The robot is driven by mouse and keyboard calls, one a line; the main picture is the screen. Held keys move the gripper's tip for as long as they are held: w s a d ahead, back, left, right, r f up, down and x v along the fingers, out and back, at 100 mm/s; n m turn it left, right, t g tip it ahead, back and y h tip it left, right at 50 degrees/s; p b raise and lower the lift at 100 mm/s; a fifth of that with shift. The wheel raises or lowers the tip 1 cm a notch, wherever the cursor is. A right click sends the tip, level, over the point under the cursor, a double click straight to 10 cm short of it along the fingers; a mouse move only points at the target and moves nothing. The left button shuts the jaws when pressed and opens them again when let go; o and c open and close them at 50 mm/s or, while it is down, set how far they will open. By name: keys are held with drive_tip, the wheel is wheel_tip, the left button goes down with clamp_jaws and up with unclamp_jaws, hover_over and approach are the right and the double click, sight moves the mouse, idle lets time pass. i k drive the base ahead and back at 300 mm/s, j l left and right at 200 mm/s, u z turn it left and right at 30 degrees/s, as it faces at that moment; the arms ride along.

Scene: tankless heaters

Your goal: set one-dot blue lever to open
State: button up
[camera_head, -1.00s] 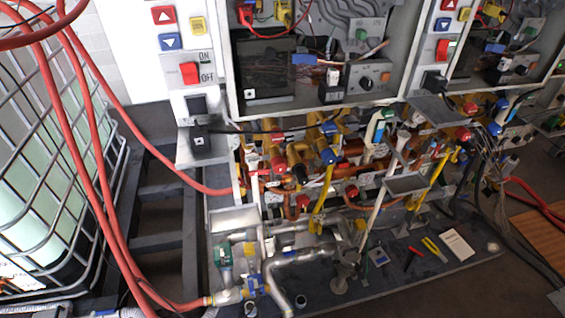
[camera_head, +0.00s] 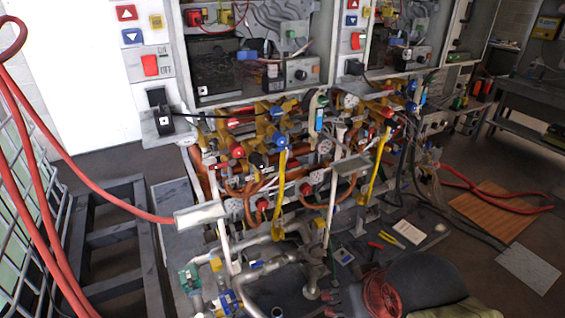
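The valve and pipe assembly (camera_head: 262,180) fills the middle of the head view, below the open heater cabinets. Blue parts on it include a blue valve cap (camera_head: 281,142) above a long yellow lever, a blue-and-white lever (camera_head: 319,115) upper right of that, and a blue valve part (camera_head: 228,303) low at the front. Dot marks are too small to read, so I cannot tell which is the one-dot lever. A dark rounded body with a red ribbed disc, apparently my arm, shows at the lower right. Small red-tipped parts, possibly my gripper (camera_head: 328,303), show at its left; their opening is unclear.
Red hoses (camera_head: 85,185) hang across the left beside a caged tank (camera_head: 25,225). A dark frame (camera_head: 110,235) lies on the floor. Pliers and a white card (camera_head: 408,232) lie on the base plate.

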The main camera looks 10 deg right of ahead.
sight(283, 148)
drive_tip(key=i+j+u, duration=0.15)
drive_tip(key=j, duration=0.25)
drive_tip(key=i+j+u, duration=0.1)
drive_tip(key=j, duration=0.3)
drive_tip(key=i+j+u, duration=0.15)
drive_tip(key=i+j, duration=0.2)
